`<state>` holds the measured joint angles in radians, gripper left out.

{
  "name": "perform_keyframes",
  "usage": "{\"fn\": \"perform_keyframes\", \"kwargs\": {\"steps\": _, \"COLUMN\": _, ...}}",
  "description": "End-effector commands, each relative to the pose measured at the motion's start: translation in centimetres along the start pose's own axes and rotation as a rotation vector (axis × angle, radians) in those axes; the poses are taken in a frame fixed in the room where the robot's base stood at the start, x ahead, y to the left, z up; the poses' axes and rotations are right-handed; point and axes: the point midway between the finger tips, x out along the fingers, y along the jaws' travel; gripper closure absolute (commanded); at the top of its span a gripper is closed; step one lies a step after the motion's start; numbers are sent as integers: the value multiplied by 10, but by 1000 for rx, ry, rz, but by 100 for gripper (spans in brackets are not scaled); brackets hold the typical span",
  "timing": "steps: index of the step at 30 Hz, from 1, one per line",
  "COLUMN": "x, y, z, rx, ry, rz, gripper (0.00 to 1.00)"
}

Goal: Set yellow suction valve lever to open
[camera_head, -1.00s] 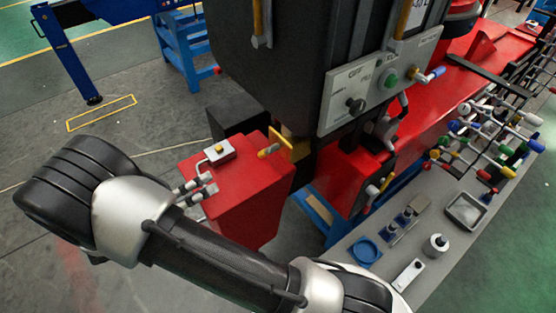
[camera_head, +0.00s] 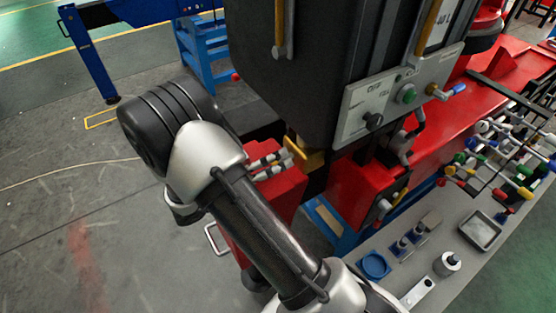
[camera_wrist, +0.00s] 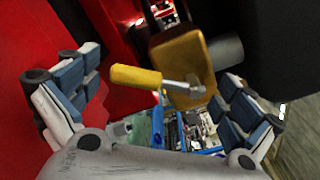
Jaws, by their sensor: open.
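The yellow suction valve lever (camera_wrist: 135,77) shows in the wrist view, with a yellow handle pointing left and a metal rod joining it to a yellow valve body (camera_wrist: 180,50). My gripper (camera_wrist: 155,88) is open, one padded finger on the left and one on the right. The lever lies between the fingers in the picture; no clear contact shows. In the head view my gripper (camera_head: 272,165) is beside the yellow valve body (camera_head: 313,160), above a red box (camera_head: 285,192). The lever handle is mostly hidden there behind the fingers.
A black cabinet with a grey control panel (camera_head: 392,98) hangs close above and right of my gripper. A grey bench (camera_head: 425,255) with a blue dish (camera_head: 374,265), a tray and several coloured-handled tools stands at right. The floor at left is open.

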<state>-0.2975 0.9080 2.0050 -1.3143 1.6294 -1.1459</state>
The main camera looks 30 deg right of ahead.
Motion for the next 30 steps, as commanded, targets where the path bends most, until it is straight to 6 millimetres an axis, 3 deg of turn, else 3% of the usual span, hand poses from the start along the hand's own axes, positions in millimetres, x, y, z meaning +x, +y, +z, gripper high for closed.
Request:
{"fn": "perform_keyframes", "kwargs": {"steps": 9, "x": 2, "y": 0, "z": 0, "rx": 0, "ry": 0, "rz": 0, "gripper": 1}}
{"fn": "perform_keyframes", "kwargs": {"steps": 30, "x": 2, "y": 0, "z": 0, "rx": 0, "ry": 0, "rz": -1, "gripper": 48}}
